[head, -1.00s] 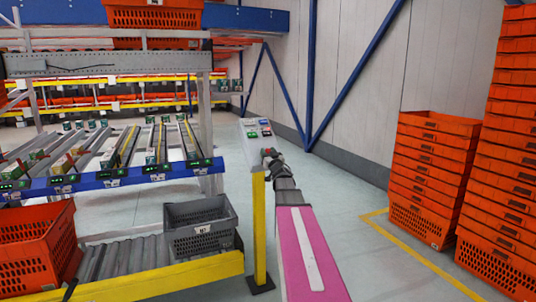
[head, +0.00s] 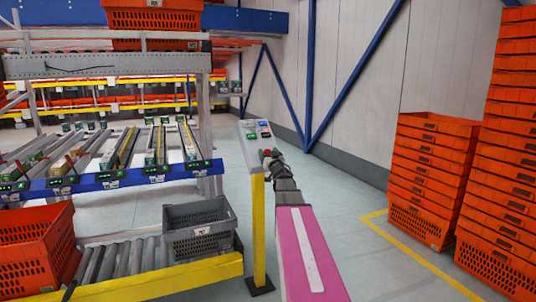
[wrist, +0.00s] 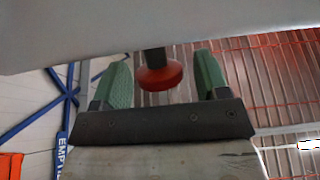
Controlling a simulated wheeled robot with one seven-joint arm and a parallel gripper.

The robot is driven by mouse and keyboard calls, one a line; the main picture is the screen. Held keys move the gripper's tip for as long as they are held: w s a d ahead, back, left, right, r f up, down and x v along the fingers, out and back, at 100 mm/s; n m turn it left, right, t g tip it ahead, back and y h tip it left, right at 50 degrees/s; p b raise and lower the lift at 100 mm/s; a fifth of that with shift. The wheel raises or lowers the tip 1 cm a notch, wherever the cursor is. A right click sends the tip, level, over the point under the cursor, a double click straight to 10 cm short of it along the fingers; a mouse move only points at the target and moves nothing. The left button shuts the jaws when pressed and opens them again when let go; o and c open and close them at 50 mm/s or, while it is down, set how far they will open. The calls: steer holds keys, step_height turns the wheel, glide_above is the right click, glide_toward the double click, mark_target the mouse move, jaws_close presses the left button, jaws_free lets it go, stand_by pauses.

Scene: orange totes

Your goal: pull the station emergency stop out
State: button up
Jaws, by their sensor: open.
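The emergency stop (wrist: 160,76) is a round red knob on a dark stem, standing out from a pale grey panel (wrist: 110,42) across the top of the wrist view. My gripper (wrist: 164,72) is open, with a green finger on each side of the knob. Gaps show between the knob and both fingers. In the head view, my gripper (head: 269,154) is at the grey station panel (head: 247,152) on a yellow post. The knob is too small there to make out clearly beside the fingers.
Left of the post stand a roller conveyor with a grey crate (head: 199,225) and an orange tote (head: 35,250), below sloped lanes with a blue front rail (head: 110,180). Stacked orange totes (head: 430,180) stand at the right. The floor between the arm and these stacks is clear.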

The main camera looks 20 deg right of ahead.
steer(key=v, duration=1)
steer(key=shift+s+f, duration=0.15)
steer(key=shift+s, duration=0.1)
